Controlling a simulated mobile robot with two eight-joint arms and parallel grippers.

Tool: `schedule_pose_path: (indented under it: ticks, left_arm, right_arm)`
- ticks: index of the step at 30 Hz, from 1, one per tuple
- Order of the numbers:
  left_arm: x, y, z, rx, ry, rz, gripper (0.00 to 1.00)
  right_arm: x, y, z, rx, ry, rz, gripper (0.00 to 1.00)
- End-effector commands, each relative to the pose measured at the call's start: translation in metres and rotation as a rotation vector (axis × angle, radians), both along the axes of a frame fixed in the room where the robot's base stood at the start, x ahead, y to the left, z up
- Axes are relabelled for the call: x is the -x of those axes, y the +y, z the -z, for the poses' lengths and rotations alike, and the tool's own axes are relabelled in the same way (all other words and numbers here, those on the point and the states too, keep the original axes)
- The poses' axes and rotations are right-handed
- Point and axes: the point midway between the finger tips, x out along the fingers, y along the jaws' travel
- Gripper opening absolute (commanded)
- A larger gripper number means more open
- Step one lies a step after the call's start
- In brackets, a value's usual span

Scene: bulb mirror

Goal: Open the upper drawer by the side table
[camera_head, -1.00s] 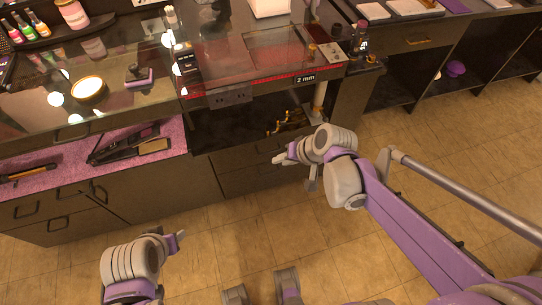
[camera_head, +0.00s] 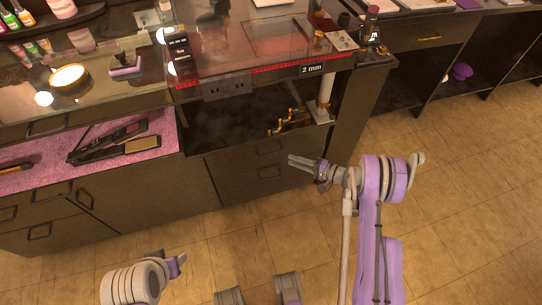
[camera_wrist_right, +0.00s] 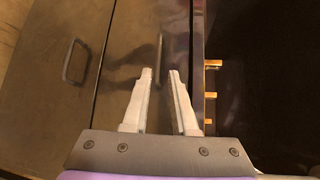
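The upper drawer (camera_head: 238,157) is a dark front with a bar handle (camera_head: 270,148), just below the open shelf, and looks closed. In the right wrist view the upper drawer (camera_wrist_right: 135,35) fills the middle, with its handle (camera_wrist_right: 158,50) just beyond and between my fingertips. My right gripper (camera_head: 291,160) is close in front of the drawers. In its wrist view the right gripper (camera_wrist_right: 161,74) has two fingers apart with nothing between them. My left gripper (camera_head: 181,262) is low at the left, away from the drawers; its finger opening is unclear.
The lower drawer (camera_head: 243,186) has its own handle, also seen in the wrist view (camera_wrist_right: 73,60). Above is a dark shelf (camera_head: 225,125) with gold items (camera_head: 290,121). A glass-topped counter (camera_head: 225,60) overhangs it. The tiled floor (camera_head: 450,200) is clear at the right.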

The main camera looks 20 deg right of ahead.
Motion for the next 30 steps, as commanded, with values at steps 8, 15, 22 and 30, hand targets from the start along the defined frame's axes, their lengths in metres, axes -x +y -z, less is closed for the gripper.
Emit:
schedule_pose_path:
  ticks: [8,15,22,30]
  left_arm:
    - [0.0,0.0,0.002,0.0,0.001,0.0,0.5]
    - [0.0,0.0,0.005,0.0,0.002,0.0,0.5]
    - [0.0,0.0,0.006,0.0,0.002,0.0,0.5]
    - [0.0,0.0,0.007,0.0,0.002,0.0,0.5]
  right_arm:
    - [-0.017,0.019,0.009,-0.015,-0.007,0.001,0.26]
    - [-0.048,0.053,0.016,-0.015,-0.007,0.001,0.26]
    - [-0.067,0.073,0.019,-0.013,-0.006,0.003,0.26]
    - [-0.071,0.077,0.02,-0.013,-0.006,0.004,0.26]
